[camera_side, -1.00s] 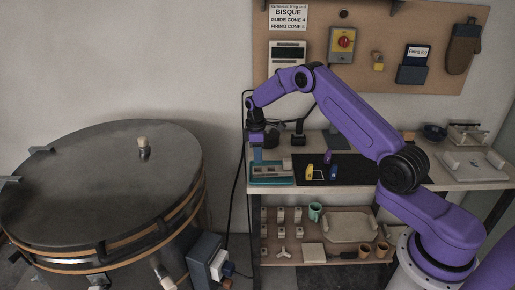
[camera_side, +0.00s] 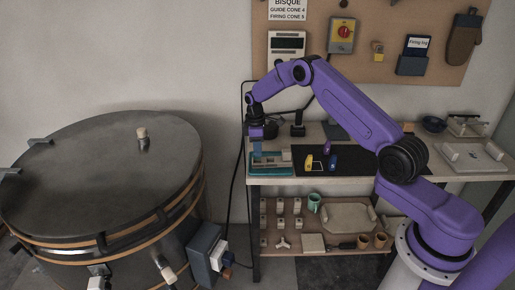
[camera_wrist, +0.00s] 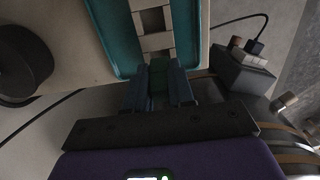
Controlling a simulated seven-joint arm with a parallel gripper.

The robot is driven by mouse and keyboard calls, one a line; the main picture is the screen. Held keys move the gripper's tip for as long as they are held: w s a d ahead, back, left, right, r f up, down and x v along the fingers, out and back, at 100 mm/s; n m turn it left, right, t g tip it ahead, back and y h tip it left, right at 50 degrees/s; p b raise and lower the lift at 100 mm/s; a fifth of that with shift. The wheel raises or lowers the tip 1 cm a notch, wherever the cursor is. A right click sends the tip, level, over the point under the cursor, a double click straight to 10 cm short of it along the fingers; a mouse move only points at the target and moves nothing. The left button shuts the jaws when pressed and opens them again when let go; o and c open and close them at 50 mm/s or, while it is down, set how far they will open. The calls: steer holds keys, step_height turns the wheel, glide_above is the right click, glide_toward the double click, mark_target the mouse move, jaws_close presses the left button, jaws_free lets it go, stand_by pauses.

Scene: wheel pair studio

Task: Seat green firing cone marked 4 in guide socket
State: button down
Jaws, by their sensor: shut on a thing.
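My gripper (camera_wrist: 159,88) points down over the teal tray (camera_wrist: 187,30) and is shut on a dark green piece (camera_wrist: 158,72), which appears to be the green cone. Its marking cannot be read. In the side view my gripper (camera_side: 257,148) is at the left end of the bench, over the left part of the tray (camera_side: 268,171). A pale holder (camera_wrist: 155,24) with several square openings lies in the tray, in line with the green piece. The fingers hide the piece's lower end, so I cannot tell whether it is inside an opening.
Yellow (camera_side: 309,161), blue (camera_side: 333,161) and purple (camera_side: 327,148) pieces stand on the black mat (camera_side: 360,163) to the right. The round kiln (camera_side: 90,160) is left of the bench. A grey box (camera_wrist: 245,75) with plugs is beyond the bench edge.

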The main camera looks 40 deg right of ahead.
steer(key=shift+f, duration=0.15)
steer(key=shift+f, duration=1.2)
steer(key=c, duration=0.9)
jaws_free()
steer(key=r, duration=1.7)
steer(key=shift+w+a+r, duration=0.25)
steer(key=shift+w+a, duration=0.05)
